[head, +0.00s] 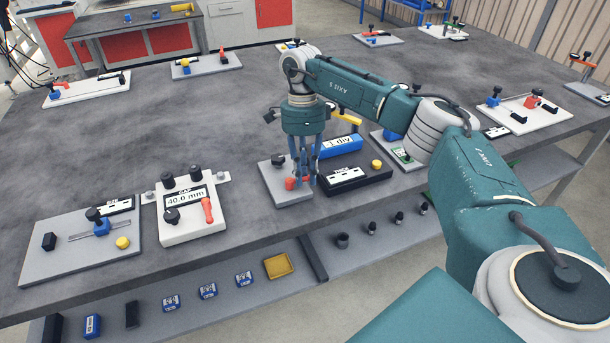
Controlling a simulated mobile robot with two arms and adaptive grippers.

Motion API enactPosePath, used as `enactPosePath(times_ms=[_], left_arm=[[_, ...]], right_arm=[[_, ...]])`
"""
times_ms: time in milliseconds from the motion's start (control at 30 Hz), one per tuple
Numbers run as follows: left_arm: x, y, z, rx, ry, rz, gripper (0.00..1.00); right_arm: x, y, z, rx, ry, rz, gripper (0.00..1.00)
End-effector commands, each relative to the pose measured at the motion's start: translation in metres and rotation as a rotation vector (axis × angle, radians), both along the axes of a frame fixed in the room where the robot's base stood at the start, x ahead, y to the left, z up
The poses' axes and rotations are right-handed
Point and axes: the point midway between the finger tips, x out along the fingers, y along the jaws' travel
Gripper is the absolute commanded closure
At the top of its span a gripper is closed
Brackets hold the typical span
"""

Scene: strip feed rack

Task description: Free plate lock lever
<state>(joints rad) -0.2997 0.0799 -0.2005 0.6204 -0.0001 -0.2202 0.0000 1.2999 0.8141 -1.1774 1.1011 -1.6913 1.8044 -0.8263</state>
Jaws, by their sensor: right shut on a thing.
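My right gripper (304,183) points down over a light grey plate (291,198) at the front middle of the bench. Its fingers are shut on the red lever (291,184), which shows just left of the fingertips and is partly hidden by them. A black knob (278,160) stands on the same plate, behind and left of the fingers. My left gripper is not in view.
Close right of the gripper are a black box (345,183) with a yellow knob, a blue block (341,146) and a yellow handle. Left stands a white gauge block (190,232) marked 40.0 mm. A lower shelf (220,320) holds small parts. The bench's left middle is clear.

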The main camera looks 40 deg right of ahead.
Motion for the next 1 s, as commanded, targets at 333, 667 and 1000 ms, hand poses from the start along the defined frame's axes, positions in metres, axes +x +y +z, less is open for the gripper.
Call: enactPosePath(times_ms=[333,667,1000], left_arm=[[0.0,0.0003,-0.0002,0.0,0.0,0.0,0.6],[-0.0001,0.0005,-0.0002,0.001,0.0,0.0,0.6],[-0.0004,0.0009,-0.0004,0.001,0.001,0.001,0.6]], right_arm=[[0.0056,-0.0037,0.0036,-0.005,-0.013,0.052,1.0],[0.0061,-0.0038,0.0041,-0.003,-0.015,0.051,1.0],[0.0043,-0.002,0.002,-0.001,-0.008,0.055,0.62]])
